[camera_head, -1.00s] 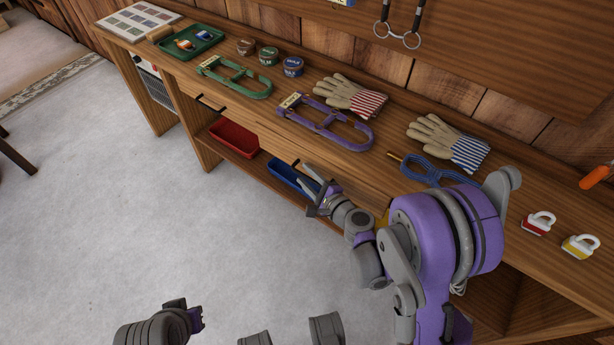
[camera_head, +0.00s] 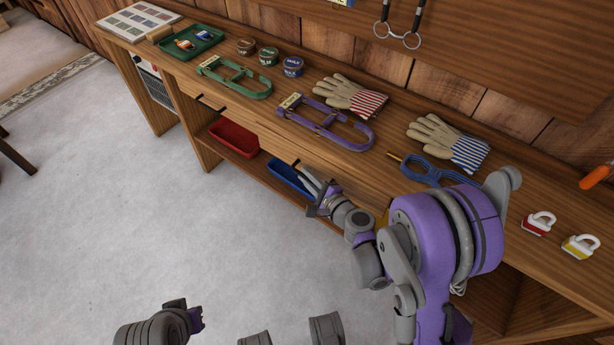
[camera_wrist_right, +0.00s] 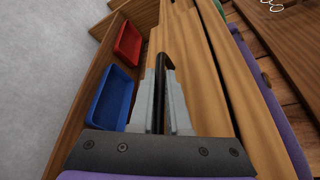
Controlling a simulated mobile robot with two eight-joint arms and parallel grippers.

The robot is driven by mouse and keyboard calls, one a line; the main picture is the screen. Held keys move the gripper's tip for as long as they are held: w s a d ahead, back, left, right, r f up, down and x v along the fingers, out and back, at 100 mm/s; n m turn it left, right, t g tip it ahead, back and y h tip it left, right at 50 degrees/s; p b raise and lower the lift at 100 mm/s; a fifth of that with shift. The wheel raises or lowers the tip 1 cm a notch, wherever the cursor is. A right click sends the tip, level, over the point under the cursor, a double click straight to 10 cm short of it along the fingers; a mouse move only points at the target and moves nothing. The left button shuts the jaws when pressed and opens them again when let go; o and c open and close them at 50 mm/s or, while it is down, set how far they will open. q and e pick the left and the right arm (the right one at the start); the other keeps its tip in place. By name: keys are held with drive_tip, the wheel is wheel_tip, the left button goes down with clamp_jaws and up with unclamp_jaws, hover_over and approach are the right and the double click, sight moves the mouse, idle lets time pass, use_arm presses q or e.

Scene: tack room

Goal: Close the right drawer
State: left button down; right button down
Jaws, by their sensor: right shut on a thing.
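The right drawer's wooden front (camera_wrist_right: 184,60) runs under the bench top. Its dark bar handle (camera_wrist_right: 159,80) stands between the fingers of my right gripper (camera_wrist_right: 165,90) in the right wrist view. The gripper is shut on this handle. In the head view my right gripper (camera_head: 311,179) is at the front of the bench, and the fingers hide most of the handle. A dark gap shows behind the drawer front in the wrist view; how far the drawer stands out is hard to tell. My left gripper (camera_head: 194,318) is low at the bottom left, away from the bench; its fingers are unclear.
A red bin (camera_head: 234,138) and a blue bin (camera_head: 290,178) sit on the shelf below. The bench top holds a green tray (camera_head: 190,41), tins, gloves (camera_head: 350,96) and a purple clamp-like frame (camera_head: 325,124). The floor in front is clear.

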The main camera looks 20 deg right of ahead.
sight(317, 170)
idle(0.7)
drive_tip(key=w+d, duration=0.2)
drive_tip(key=d, duration=0.1)
drive_tip(key=shift+w+d, duration=0.1)
drive_tip(key=shift+w, duration=0.1)
drive_tip(key=c, duration=0.9)
unclamp_jaws()
drive_tip(key=shift+s, duration=0.15)
drive_tip(key=p+v, duration=0.1)
drive_tip(key=v, duration=0.9)
drive_tip(key=shift+s+d+r, duration=0.15)
drive_tip(key=shift+s, duration=0.1)
